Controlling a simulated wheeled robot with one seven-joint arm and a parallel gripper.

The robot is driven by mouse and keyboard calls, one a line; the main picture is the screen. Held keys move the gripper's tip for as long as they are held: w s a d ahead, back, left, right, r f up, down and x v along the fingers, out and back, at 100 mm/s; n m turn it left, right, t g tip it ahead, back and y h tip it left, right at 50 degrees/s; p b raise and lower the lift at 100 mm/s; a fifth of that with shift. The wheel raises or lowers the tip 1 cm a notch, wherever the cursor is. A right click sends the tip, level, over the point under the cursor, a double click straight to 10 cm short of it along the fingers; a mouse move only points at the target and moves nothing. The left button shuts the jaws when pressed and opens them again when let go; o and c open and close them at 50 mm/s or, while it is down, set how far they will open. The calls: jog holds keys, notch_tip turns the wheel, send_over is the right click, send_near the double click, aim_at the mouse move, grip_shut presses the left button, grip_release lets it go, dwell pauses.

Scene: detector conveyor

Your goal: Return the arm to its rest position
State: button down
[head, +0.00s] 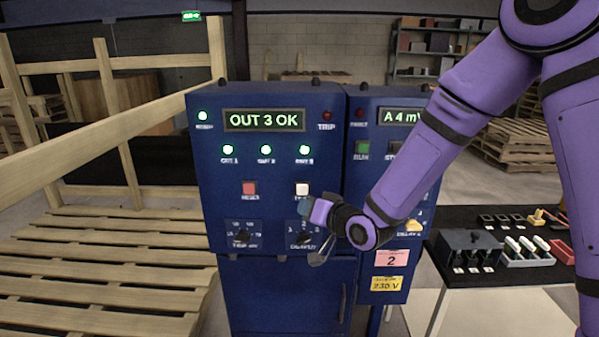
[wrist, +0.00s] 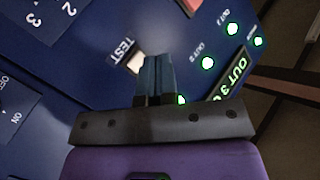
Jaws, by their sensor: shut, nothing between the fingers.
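My purple arm reaches in from the upper right of the head view. My gripper (head: 308,207) is in front of the blue detector panel (head: 215,180), just below and beside the white test button (head: 302,188). In the wrist view my gripper (wrist: 155,62) is shut and empty, its fingertips close to the test button (wrist: 134,63); I cannot tell if they touch it. The display (head: 264,120) reads "OUT 3 OK", and three green lamps below it are lit. The output knob (head: 304,235) is partly hidden by my gripper.
A second blue cabinet (head: 362,190) stands right behind my forearm. A black table (head: 465,215) with a switch box (head: 470,247) and a tray of parts (head: 527,257) is at the right. Wooden pallets (head: 110,260) and a wooden rail (head: 150,140) are at the left.

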jog(key=s+d+r+g+h, duration=0.1)
jog(key=s+d+r+h, duration=0.4)
jog(key=d+r, duration=0.3)
jog(key=s+d+r+g+h, duration=0.1)
jog(key=s+d+r+h, duration=0.35)
jog(key=d, duration=0.65)
jog(key=s+d+r+g, duration=0.1)
jog(key=s+d, duration=0.2)
jog(key=s, duration=0.4)
jog(key=s+d+r+m+g, duration=0.1)
jog(key=s+d+r+g, duration=0.1)
jog(key=s, duration=0.6)
jog(key=s+d+r+g+h, duration=0.1)
jog(key=s+d, duration=0.3)
jog(key=s, duration=0.4)
jog(key=shift+r+m+g, duration=0.3)
jog(key=shift+r, duration=0.4)
jog(key=shift+w, duration=0.1)
